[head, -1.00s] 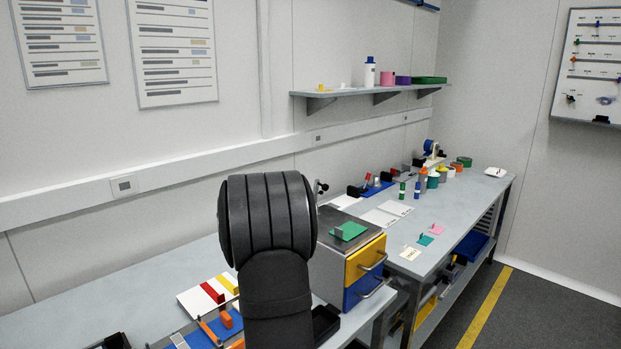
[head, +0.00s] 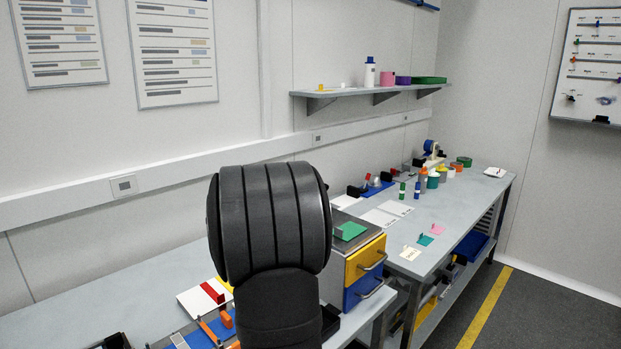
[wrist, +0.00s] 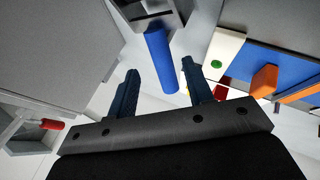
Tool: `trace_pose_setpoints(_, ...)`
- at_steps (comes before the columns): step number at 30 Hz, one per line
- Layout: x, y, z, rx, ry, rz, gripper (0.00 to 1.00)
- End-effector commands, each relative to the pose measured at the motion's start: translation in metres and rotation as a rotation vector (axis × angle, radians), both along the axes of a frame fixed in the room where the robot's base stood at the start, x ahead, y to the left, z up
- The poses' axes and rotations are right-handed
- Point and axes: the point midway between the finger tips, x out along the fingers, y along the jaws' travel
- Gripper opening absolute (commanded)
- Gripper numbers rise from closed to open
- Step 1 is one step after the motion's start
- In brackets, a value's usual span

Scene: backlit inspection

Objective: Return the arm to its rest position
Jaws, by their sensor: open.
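My gripper (wrist: 158,92) shows in the wrist view with its two dark fingers spread apart and nothing between them. Beyond the fingers, a blue cylindrical part (wrist: 160,62) stands out from a dark piece, and I cannot tell how far it is from the fingertips. In the head view my dark, ribbed arm link fills the lower middle, and my gripper is hidden there.
A cabinet with yellow and blue drawers (head: 364,262) stands right of my arm, a green piece (head: 350,231) on top. A blue board (wrist: 262,62) with an orange block (wrist: 264,80) lies right in the wrist view. A shelf (head: 340,92) runs along the wall.

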Motion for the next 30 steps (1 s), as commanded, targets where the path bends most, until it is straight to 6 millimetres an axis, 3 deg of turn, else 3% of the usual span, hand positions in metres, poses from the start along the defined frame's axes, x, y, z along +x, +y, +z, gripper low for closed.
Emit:
trace_pose_setpoints(12,-0.039,-0.002,0.049,0.001,-0.003,0.001,0.47)
trace_pose_setpoints(30,0.018,0.001,-0.024,-0.001,0.003,0.0,0.47)
